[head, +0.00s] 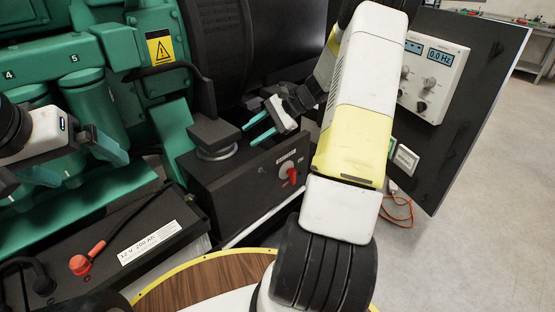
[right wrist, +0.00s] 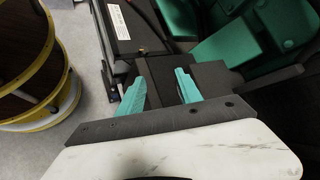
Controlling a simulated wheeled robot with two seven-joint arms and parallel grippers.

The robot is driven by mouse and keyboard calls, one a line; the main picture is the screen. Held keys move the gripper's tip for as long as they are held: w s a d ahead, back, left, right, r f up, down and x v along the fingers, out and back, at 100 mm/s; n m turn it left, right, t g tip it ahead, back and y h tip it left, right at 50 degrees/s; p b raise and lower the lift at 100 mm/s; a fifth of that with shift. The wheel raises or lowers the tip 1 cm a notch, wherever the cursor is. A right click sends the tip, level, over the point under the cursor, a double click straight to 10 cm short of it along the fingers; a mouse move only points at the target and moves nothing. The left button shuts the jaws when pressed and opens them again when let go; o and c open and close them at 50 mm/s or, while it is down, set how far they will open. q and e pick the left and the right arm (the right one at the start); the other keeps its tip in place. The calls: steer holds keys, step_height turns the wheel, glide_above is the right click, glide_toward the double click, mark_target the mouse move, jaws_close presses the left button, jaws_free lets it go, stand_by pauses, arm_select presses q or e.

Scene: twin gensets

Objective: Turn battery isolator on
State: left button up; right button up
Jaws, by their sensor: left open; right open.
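The battery isolator is a red rotary knob (head: 292,175) on a pale plate on the front of a black box (head: 235,190) in the head view. My right gripper (head: 252,132) is open, its two teal fingers pointing left above the box, up and left of the knob and apart from it. In the right wrist view its fingers (right wrist: 160,77) are spread with a dark block behind them; the red knob does not show there. My left gripper (head: 85,168) is open and empty at the far left, in front of the green engine.
A battery (head: 150,235) with a red terminal cap stands at lower left, beside the green engine (head: 120,60). A dark panel with a meter (head: 435,80) reading 0.0 Hz stands at right. Open floor lies at right.

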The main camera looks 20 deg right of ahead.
steer(key=w+d+f+m+t+y, duration=0.2)
steer(key=w+d+f+m+t, duration=0.15)
steer(key=d+f, duration=0.35)
steer(key=m+t+h, duration=0.5)
steer(key=m+t, duration=0.5)
steer(key=m, duration=0.5)
glide_toward(296, 173)
steer(key=x, duration=0.2)
steer(key=shift+g, duration=0.25)
steer(key=x, duration=0.7)
steer(key=shift+w+a+r, duration=0.15)
steer(key=shift+w, duration=0.05)
jaws_close()
